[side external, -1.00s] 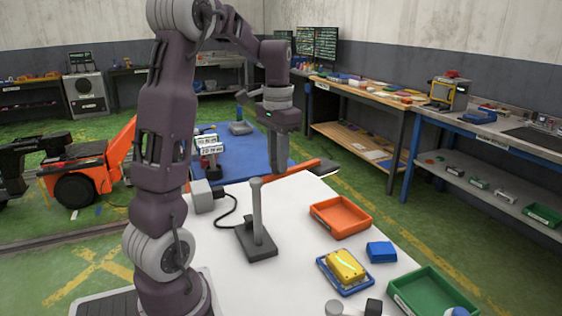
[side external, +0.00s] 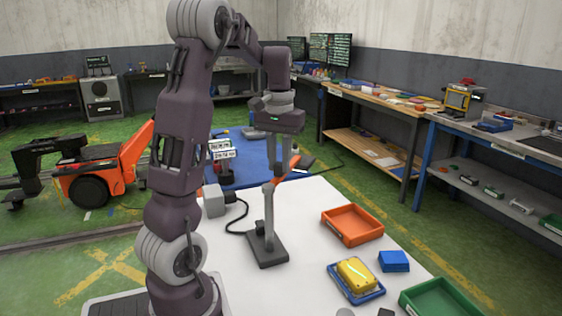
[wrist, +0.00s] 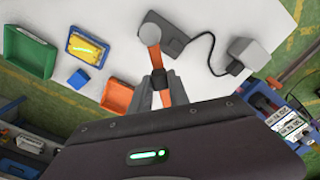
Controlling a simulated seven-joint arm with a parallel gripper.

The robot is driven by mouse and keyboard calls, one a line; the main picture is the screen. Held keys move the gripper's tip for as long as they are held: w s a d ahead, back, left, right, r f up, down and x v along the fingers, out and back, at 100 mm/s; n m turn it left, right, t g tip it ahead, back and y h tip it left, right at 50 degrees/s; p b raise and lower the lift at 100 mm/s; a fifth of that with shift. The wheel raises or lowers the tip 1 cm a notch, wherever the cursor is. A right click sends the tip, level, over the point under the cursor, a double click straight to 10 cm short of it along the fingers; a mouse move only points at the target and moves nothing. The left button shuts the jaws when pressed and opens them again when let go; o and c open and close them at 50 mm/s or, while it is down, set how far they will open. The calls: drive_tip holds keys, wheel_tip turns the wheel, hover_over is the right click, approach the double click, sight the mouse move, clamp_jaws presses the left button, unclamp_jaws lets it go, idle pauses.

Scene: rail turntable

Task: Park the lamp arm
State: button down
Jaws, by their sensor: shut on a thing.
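The lamp has a dark base (side external: 267,250) and an upright grey post (side external: 268,215) on the white table. Its orange arm (side external: 291,177) runs from the post top away from the side camera, past my gripper (side external: 285,170). My gripper is shut on this arm, a short way out from the post. The arm's far end is hidden there by my wrist.
A grey box (side external: 214,200) with a black cable stands left of the lamp base. To the right are an orange tray (side external: 352,238), a yellow item in a blue tray (side external: 356,292), a blue block (side external: 394,261) and a green tray (side external: 438,298). Table between is clear.

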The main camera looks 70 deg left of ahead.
idle(0.4)
drive_tip(key=c, duration=1.2)
unclamp_jaws()
drive_tip(key=shift+c, duration=0.2)
wheel_tip(320, 180, up, 7)
drive_tip(key=shift+r, duration=0.1)
drive_tip(key=s+d+m+t, duration=0.2)
drive_tip(key=s+d+m, duration=0.1)
drive_tip(key=d, duration=0.8)
drive_tip(key=s+d+m+t, duration=0.2)
drive_tip(key=d+m, duration=0.1)
drive_tip(key=d, duration=0.7)
drive_tip(key=s+d+f+m+t, duration=0.1)
drive_tip(key=s+d+f+m, duration=0.2)
drive_tip(key=s+d, duration=0.3)
drive_tip(key=shift+s+f+t, duration=0.3)
drive_tip(key=shift+s+f, duration=0.15)
drive_tip(key=shift+f, duration=0.35)
